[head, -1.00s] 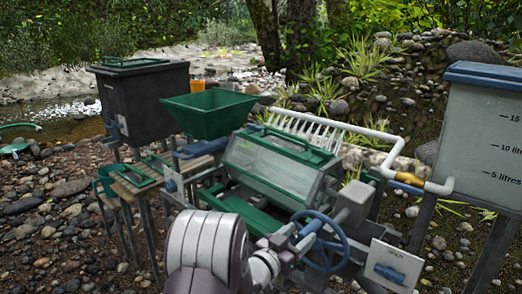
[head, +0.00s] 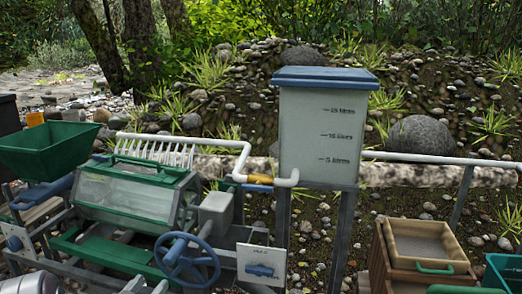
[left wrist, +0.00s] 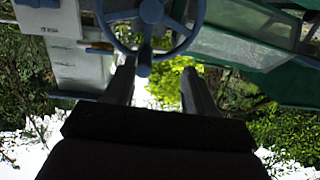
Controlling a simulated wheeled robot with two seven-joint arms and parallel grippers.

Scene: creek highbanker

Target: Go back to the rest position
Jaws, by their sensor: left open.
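My left gripper shows in the left wrist view (left wrist: 159,68) with its two fingers apart and nothing held between them. The blue handwheel (left wrist: 147,12) shows just beyond the fingertips, its knob in line with the gap; I cannot tell if they touch. In the head view the handwheel (head: 187,260) is at the lower left, on the front of the machine. Only parts of my left arm show at the bottom left edge there, and its fingers cannot be made out. My right gripper is in neither view.
The machine has a clear-windowed green box (head: 130,192), a green hopper (head: 50,150) and a white panel (head: 262,265) with a blue handle. A blue-lidded water tank (head: 320,130) stands in the middle. Wooden-framed sieves (head: 425,245) and a green tub (head: 505,272) are at right.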

